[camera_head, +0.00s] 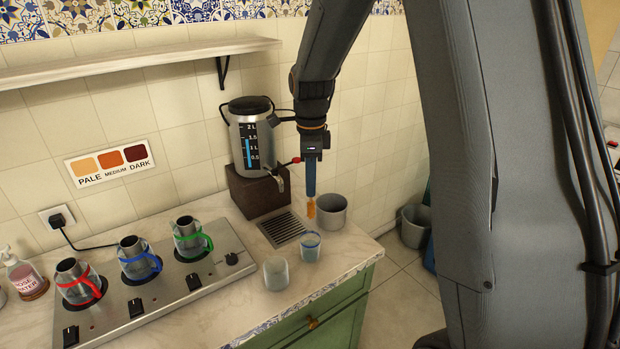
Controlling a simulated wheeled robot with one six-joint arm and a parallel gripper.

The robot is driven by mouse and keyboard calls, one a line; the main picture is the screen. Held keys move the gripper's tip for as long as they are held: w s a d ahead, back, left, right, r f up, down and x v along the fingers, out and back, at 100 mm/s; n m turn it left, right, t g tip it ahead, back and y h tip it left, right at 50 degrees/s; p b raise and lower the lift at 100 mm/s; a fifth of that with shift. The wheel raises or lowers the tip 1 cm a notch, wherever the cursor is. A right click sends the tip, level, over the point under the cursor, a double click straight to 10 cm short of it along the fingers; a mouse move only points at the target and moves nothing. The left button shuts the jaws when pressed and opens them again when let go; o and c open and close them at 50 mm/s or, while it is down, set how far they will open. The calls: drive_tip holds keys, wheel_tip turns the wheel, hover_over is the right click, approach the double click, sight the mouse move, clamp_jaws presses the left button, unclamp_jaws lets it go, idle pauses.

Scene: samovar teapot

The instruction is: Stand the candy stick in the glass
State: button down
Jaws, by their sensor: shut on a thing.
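My gripper (311,192) points down over the right end of the counter. It is shut on the candy stick (311,209), whose short orange lower part shows below the fingers. The rest of the stick is hidden by the gripper. A clear glass with a blue rim (310,247) stands upright on the counter, lower in the picture than the stick and almost in line with it. The stick's lower end appears above the rim, apart from it. A second, plain frosted-looking glass (276,274) stands to its left. I cannot tell which glass the task means.
A samovar (248,135) with a tap stands on a brown block (258,190) behind a drain grate (283,228). A grey pot (331,211) is close right of the stick. A stove (158,280) with several teapots is at left. The counter's front edge (300,303) lies near the glasses.

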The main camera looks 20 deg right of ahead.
sight(310, 201)
drive_tip(key=shift+a+f, duration=0.15)
drive_tip(key=shift+f, duration=0.55)
wheel_tip(310, 201, down, 4)
drive_tip(key=b, duration=0.3)
drive_tip(key=shift+f+b, duration=0.2)
drive_tip(key=shift+b, duration=0.1)
drive_tip(key=shift+f+b, duration=1.15)
drive_tip(key=shift+f, duration=1.85)
drive_tip(key=c, duration=1.7)
unclamp_jaws()
drive_tip(key=shift+c, duration=0.2)
